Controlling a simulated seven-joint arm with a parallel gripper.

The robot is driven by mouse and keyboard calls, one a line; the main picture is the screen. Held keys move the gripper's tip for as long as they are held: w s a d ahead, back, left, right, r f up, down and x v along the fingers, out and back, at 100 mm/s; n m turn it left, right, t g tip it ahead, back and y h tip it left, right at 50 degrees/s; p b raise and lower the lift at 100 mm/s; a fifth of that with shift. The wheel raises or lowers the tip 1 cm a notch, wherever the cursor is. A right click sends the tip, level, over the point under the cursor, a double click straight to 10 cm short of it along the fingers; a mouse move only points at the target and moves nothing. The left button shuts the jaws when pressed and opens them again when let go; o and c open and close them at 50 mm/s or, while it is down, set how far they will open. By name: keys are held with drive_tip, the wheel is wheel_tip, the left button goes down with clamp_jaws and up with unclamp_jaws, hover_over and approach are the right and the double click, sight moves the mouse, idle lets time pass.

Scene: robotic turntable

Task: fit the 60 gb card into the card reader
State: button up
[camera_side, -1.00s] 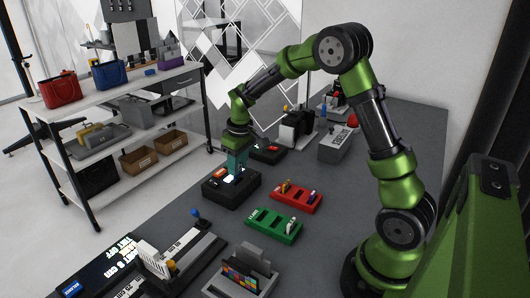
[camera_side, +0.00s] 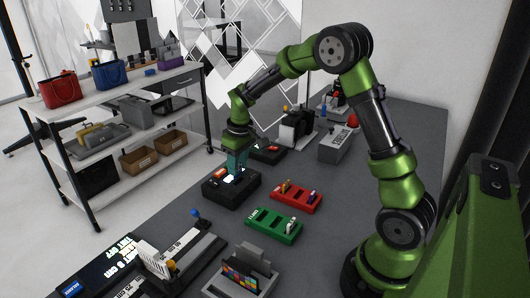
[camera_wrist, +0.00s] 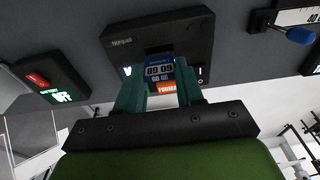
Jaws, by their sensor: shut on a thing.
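The card reader (camera_side: 218,196) is a black box on the grey table, left of the red and green trays. It also fills the upper middle of the wrist view (camera_wrist: 190,32). My gripper (camera_side: 235,170) points down over the reader, its teal fingers close to the top face. In the wrist view my gripper (camera_wrist: 160,82) is shut on a card (camera_wrist: 158,70) with a blue and white label that seems to read 60 GB. The card lies over the reader's face near a dark slot. Whether its lower edge is inside the slot cannot be told.
A red tray (camera_side: 297,201) and a green tray (camera_side: 264,218) with small items lie right of the reader. An orange button (camera_wrist: 167,88) shows by the fingers. A black battery box (camera_wrist: 45,80) is at left in the wrist view. A grey block (camera_side: 337,147) stands farther back.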

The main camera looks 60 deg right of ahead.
sight(239, 178)
drive_tip(key=shift+f, duration=1.7)
drive_tip(key=o, duration=1.1)
wheel_tip(239, 178, up, 17)
drive_tip(key=s, duration=0.2)
drive_tip(key=shift+f, duration=0.15)
